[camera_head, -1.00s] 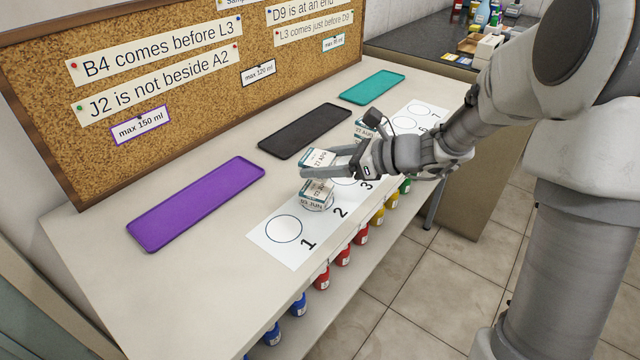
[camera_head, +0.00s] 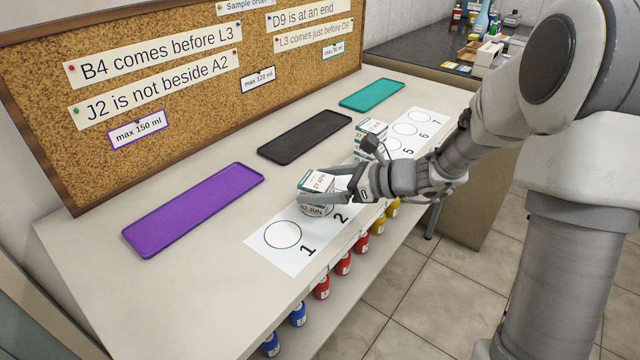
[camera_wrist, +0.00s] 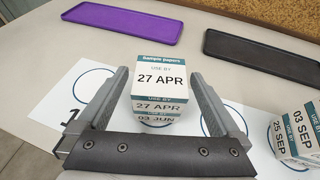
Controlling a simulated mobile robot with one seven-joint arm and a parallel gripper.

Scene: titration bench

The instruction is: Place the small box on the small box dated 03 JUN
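The white and teal small box dated 27 APR (camera_head: 318,181) sits on top of the small box dated 03 JUN (camera_head: 312,211). In the wrist view the upper box (camera_wrist: 160,80) is upright, and a sliver of the 03 JUN box (camera_wrist: 158,119) shows below its front edge. My gripper (camera_wrist: 160,76) is open, with one finger on each side of the 27 APR box. In the head view a finger partly hides the lower box.
Another stack of small boxes (camera_head: 369,135), dated 03 SEP and 25 SEP, stands to the right. The purple tray (camera_head: 140,240), black tray (camera_head: 270,150) and teal tray (camera_head: 350,102) are empty. The numbered white sheet (camera_head: 262,252) lies in front, above a shelf of coloured bottles (camera_head: 321,287).

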